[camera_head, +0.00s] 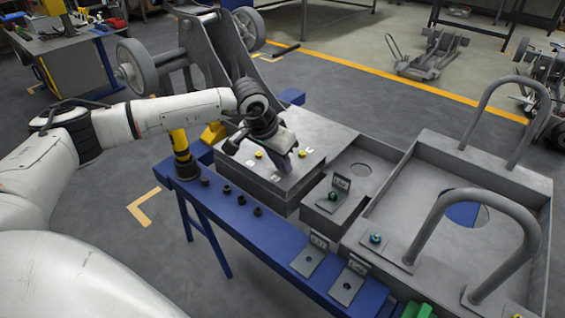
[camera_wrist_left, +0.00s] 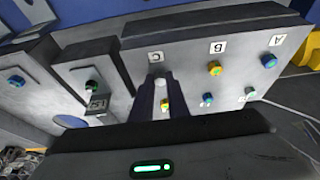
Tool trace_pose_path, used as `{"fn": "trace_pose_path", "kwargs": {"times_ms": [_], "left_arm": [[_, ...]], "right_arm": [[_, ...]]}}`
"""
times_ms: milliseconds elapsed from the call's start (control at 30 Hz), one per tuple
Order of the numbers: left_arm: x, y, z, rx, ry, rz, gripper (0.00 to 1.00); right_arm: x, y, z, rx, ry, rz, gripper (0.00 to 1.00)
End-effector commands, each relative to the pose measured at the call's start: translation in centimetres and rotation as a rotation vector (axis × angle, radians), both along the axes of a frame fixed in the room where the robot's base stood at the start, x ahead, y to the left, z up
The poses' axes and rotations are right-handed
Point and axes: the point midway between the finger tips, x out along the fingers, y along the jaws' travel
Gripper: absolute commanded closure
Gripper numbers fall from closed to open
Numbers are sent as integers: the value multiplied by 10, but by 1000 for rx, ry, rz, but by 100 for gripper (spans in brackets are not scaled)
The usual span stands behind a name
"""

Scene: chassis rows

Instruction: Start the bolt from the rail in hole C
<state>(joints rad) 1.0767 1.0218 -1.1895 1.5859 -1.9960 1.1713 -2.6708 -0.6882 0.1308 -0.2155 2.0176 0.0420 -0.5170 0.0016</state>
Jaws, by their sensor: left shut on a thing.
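My left gripper (camera_head: 284,166) hangs over the grey block (camera_head: 318,135), fingers down. In the left wrist view the fingers (camera_wrist_left: 163,98) are shut close together just in front of the label C (camera_wrist_left: 155,57). A small yellow-green bolt head (camera_wrist_left: 165,104) shows at the fingers; whether it is gripped or lies beyond them is unclear. The fingers hide hole C and most of what they hold. The blue rail (camera_head: 275,233) carries several dark pieces (camera_head: 241,199). My right gripper is out of view.
A yellow and black tool (camera_head: 181,155) stands upright at the rail's left end. Small angle brackets (camera_head: 348,287) stand on the rail's near part. A grey frame with tall hoop handles (camera_head: 512,232) takes up the right. Floor left of the rail is clear.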

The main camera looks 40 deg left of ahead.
Motion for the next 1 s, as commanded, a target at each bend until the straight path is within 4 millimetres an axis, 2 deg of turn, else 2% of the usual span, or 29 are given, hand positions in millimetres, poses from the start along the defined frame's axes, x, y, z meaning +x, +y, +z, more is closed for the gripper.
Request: {"fn": "trace_pose_path", "kwargs": {"times_ms": [367, 400, 500, 833, 1000], "left_arm": [[-1, 0, -2, 0, 5, -31, 100], [-1, 0, -2, 0, 5, -31, 79], [-1, 0, -2, 0, 4, -30, 64], [0, 0, -1, 1, 1, -29, 64], [-8, 2, 21, 1, -2, -29, 64]], "right_arm": [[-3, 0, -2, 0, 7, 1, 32], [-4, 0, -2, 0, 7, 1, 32], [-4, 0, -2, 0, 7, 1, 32], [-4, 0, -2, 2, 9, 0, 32], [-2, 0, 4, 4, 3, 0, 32]]}}
